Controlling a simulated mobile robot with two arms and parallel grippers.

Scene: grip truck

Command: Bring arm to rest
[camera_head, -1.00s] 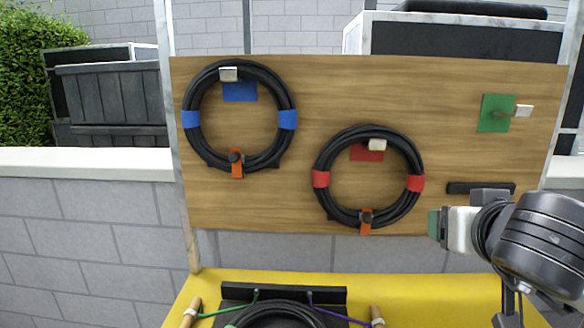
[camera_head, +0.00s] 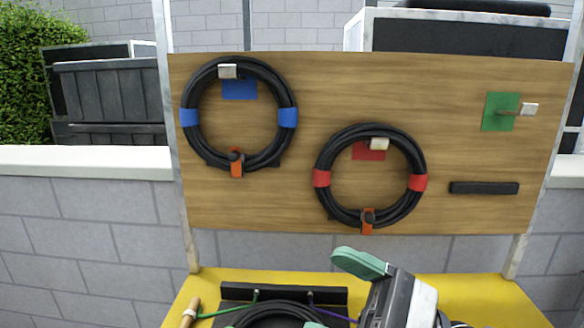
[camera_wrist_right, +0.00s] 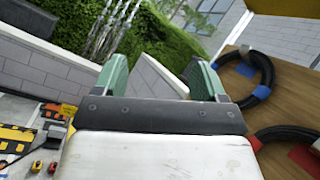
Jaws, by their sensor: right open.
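My right gripper (camera_head: 362,264) is low in the head view, in front of the yellow surface and partly over the coil on it. In the right wrist view its two green fingers (camera_wrist_right: 160,80) stand apart with nothing between them. A black cable coil with blue bands (camera_head: 288,118) hangs on the wooden board (camera_head: 430,100) at left. A coil with red bands (camera_head: 418,182) hangs lower, near the middle. The green patch with a peg (camera_head: 500,112) at right is empty.
Another black coil (camera_head: 275,312) lies on the yellow surface (camera_head: 480,295), beside a black bar (camera_head: 235,292) with green and purple cords. A wooden peg (camera_head: 190,312) stands at left. A black ledge (camera_head: 484,188) is on the board's lower right. A grey block wall (camera_head: 90,230) stands behind.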

